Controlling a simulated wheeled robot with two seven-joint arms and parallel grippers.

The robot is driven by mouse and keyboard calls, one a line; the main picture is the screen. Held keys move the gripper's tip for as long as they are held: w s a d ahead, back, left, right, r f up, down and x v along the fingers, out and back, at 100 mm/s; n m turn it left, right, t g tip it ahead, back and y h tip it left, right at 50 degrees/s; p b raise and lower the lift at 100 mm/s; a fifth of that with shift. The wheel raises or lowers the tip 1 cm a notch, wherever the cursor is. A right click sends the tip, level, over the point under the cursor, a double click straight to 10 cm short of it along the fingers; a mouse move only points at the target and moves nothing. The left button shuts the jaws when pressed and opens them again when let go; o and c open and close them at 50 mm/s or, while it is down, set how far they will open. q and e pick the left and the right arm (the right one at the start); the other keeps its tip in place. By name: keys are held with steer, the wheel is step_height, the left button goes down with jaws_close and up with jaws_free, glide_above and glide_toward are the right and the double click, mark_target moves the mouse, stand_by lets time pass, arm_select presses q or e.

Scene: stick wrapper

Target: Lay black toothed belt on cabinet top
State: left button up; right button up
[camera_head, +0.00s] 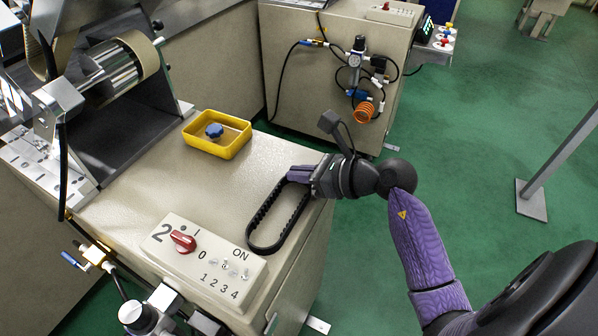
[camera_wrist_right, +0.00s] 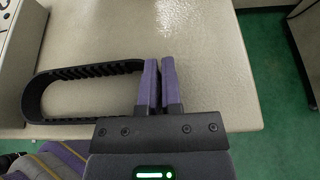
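The black toothed belt (camera_head: 261,216) is a long narrow loop over the cabinet top (camera_head: 190,185), by its right edge and beside the control panel. Whether its whole length touches the surface I cannot tell. My right gripper (camera_head: 298,175) is at the far end of the loop, low over the cabinet's right side. In the right wrist view the belt (camera_wrist_right: 75,73) extends left from the purple fingers (camera_wrist_right: 160,85). They are close together, with the belt's end between them, mostly hidden. My left gripper is not in view.
A yellow tray (camera_head: 217,150) with a blue knob (camera_head: 214,130) stands farther back on the cabinet top. A control panel (camera_head: 203,262) with a red switch is at the front. A roller machine (camera_head: 110,75) stands at the left. The middle of the top is clear.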

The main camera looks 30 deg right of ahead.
steer(key=o, duration=0.4)
